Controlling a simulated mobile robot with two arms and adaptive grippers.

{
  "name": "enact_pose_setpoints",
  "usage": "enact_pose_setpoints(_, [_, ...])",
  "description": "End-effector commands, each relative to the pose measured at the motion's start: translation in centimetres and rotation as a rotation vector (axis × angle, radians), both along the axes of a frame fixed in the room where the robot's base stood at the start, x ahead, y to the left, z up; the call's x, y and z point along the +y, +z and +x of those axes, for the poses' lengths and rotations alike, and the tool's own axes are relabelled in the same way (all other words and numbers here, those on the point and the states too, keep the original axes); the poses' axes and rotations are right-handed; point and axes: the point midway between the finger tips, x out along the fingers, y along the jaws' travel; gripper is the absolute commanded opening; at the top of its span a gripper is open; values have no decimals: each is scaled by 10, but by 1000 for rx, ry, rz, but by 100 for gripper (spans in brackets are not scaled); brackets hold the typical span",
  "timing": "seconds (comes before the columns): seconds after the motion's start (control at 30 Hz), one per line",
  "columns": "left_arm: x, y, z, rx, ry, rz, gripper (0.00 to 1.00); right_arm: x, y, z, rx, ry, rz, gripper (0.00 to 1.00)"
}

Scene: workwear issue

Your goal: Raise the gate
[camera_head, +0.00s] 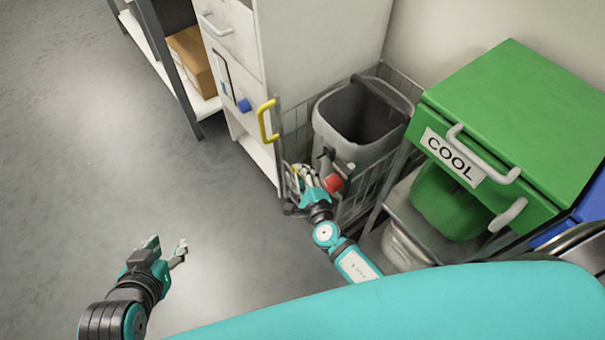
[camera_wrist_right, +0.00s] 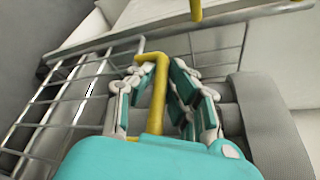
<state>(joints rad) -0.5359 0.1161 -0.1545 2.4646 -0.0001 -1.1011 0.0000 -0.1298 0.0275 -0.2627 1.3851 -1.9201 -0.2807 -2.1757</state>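A wire-mesh gate (camera_wrist_right: 68,105) shows at the left of the right wrist view, below a pale rail. A yellow handle (camera_wrist_right: 157,95) runs between the fingers of my right gripper (camera_wrist_right: 163,72). The fingers lean in close on both sides of the bar; I cannot tell whether both press on it. In the head view my right gripper (camera_head: 305,182) is low at the front of the wire cage (camera_head: 352,200), and its fingers hide most of that handle. My left gripper (camera_head: 165,250) is open and empty over the floor.
A second yellow handle (camera_head: 267,121) stands near the white cabinet (camera_head: 305,40). A grey bin (camera_head: 345,150) is in the cage. A red part (camera_head: 333,183) is beside my right gripper. A green unit labelled COOL (camera_head: 520,110) stands right. Floor at left is clear.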

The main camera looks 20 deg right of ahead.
Motion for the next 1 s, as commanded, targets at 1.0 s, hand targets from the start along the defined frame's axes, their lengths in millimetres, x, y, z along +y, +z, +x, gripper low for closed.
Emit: enact_pose_setpoints(1.0, [0, 0, 1, -3, 0, -1, 40, 0, 22, -108, 3, 1, -1, 23])
